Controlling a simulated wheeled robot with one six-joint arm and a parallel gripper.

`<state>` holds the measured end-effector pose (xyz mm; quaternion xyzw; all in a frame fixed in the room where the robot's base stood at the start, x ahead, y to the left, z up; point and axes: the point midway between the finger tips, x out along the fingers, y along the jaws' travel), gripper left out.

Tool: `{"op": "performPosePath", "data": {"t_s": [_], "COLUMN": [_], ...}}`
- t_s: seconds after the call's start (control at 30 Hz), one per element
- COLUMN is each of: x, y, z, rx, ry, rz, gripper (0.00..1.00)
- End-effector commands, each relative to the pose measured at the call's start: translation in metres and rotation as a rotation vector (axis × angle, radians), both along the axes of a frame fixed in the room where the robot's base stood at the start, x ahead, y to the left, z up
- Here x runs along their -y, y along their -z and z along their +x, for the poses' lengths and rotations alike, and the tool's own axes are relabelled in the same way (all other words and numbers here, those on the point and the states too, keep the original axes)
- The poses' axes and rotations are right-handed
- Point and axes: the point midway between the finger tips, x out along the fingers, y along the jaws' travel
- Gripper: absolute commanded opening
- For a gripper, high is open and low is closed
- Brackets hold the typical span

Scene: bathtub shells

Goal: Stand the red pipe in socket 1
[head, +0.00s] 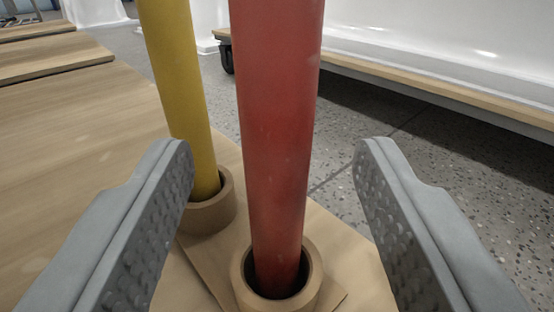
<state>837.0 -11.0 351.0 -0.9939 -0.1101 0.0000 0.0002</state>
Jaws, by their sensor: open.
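The red pipe (276,130) stands close to upright in the middle of the view, and its top is cut off by the upper edge. Its lower end is inside a round tan socket (247,290); no number shows on the socket. My gripper (271,165) is open, with one grey finger on each side of the red pipe and clear gaps between. A yellow pipe (178,90) stands in a second tan socket (211,211), behind and left of the red one.
A wooden table top (80,150) fills the left, with its edge near the sockets. Beyond is a speckled grey floor (350,160). A white tub shell (430,40) rests on a wooden platform (420,82) with a black caster (226,56).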

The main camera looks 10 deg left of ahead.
Motion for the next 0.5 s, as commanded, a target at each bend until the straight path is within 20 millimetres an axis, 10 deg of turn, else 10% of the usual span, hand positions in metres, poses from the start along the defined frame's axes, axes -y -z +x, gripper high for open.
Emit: {"op": "performPosePath", "data": {"t_s": [0.5], "x": [-0.01], "y": [-0.005], "z": [0.05], "rx": [0.0], "ry": [0.0], "rz": [-0.001], "gripper": [0.53]}}
